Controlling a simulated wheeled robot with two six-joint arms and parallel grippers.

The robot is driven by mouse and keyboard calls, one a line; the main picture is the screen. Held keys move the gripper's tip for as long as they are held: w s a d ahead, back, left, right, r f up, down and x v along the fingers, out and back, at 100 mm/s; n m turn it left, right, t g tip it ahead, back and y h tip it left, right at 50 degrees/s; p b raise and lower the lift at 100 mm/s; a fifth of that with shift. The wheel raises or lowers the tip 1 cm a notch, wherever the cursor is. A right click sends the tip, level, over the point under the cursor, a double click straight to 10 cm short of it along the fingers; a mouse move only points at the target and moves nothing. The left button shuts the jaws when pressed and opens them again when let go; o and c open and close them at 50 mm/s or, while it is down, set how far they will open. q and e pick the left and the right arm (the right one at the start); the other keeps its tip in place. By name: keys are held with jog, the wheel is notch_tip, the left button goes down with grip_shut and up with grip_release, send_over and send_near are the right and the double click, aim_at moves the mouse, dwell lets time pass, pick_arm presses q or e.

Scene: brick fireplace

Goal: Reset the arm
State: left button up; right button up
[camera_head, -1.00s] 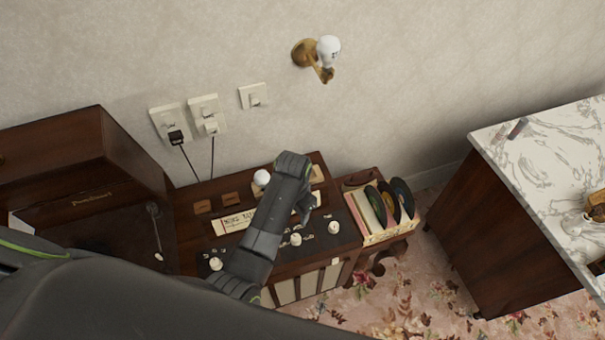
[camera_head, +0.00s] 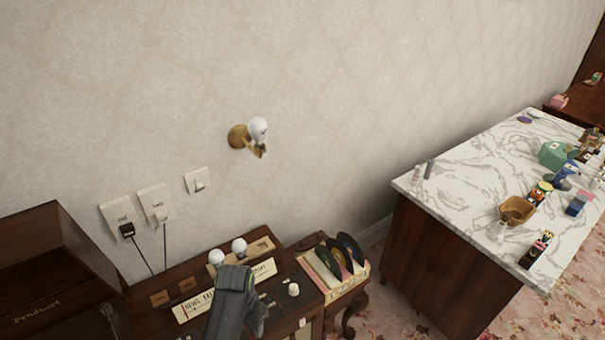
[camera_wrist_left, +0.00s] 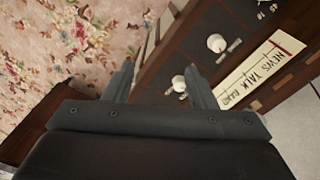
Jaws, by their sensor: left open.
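My left arm reaches in from the bottom of the head view, with the left gripper (camera_head: 256,318) low over the front of the wooden radio cabinet (camera_head: 272,290). In the left wrist view the left gripper (camera_wrist_left: 162,82) has its two fingers spread with nothing between them. Beyond the fingers are the cabinet's white knobs (camera_wrist_left: 217,43), its "NEWS TALK BAND" strip (camera_wrist_left: 262,74) and the flowered carpet. I cannot tell whether a fingertip touches the cabinet. My right gripper is not in view.
A wall lamp with a white bulb (camera_head: 257,130) is above. Plugs and switches (camera_head: 155,205) are on the wall at left. Records (camera_head: 340,255) stand in a rack right of the cabinet. A marble-topped counter (camera_head: 460,185) with several small items is at right.

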pick_arm(q)
jog(key=s+a+f+n+b, duration=0.1)
jog(key=s+a+f+b, duration=0.15)
jog(key=s+f, duration=0.55)
jog(key=s+a+f+n+b, duration=0.1)
jog(key=s+a+f+b, duration=0.2)
jog(key=f, duration=0.9)
jog(key=s+a+f+n+b, duration=0.1)
jog(key=s+a+f+b, duration=0.15)
jog(key=s+f, duration=0.6)
jog(key=s+a+f+n+b, duration=0.1)
jog(key=s+a+f, duration=0.2)
jog(key=s, duration=0.3)
jog(key=s+a+f+n+b, duration=0.1)
jog(key=s+a+f, duration=0.2)
jog(key=s+f, duration=0.3)
jog(key=s+a+f+t+y+b, duration=0.1)
jog(key=s+f, duration=0.3)
jog(key=s, duration=0.4)
jog(key=shift+a+f+n+b, duration=0.15)
jog(key=shift+a+n+b, duration=0.2)
jog(key=shift+a, duration=0.55)
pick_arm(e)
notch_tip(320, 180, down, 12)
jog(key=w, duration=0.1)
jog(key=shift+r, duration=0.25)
pick_arm(q)
jog(key=shift+s, duration=0.1)
